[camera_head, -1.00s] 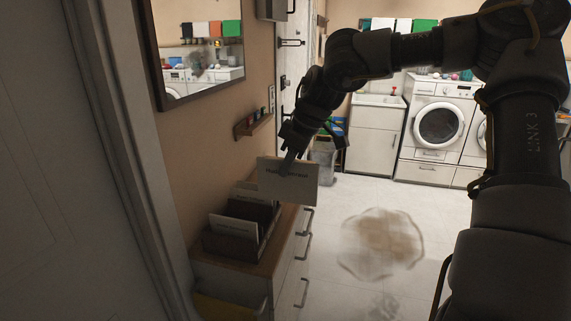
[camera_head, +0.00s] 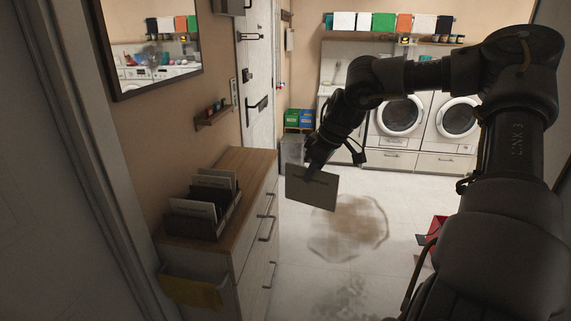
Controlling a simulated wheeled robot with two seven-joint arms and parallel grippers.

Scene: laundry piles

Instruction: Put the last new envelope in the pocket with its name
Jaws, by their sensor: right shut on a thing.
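My right gripper (camera_head: 318,176) is shut on a grey-beige envelope (camera_head: 306,192) and holds it in the air, right of the dresser's edge, over the floor. Printing on the envelope is too dark and small to read. A dark letter holder (camera_head: 229,221) with pockets stands on the wooden dresser top (camera_head: 243,161). Pale envelopes stand upright in it: one in the front pocket (camera_head: 193,210) and others behind (camera_head: 213,182). Their names are too small to read. The envelope in my gripper is apart from the holder. My left gripper is not in view.
The dresser front has several bar handles (camera_head: 266,229). A yellow cloth (camera_head: 192,291) hangs in a bin at its near end. A small shelf (camera_head: 213,117) and a mirror (camera_head: 151,50) are on the wall. A brownish stain (camera_head: 347,228) and a red object (camera_head: 437,228) are on the floor.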

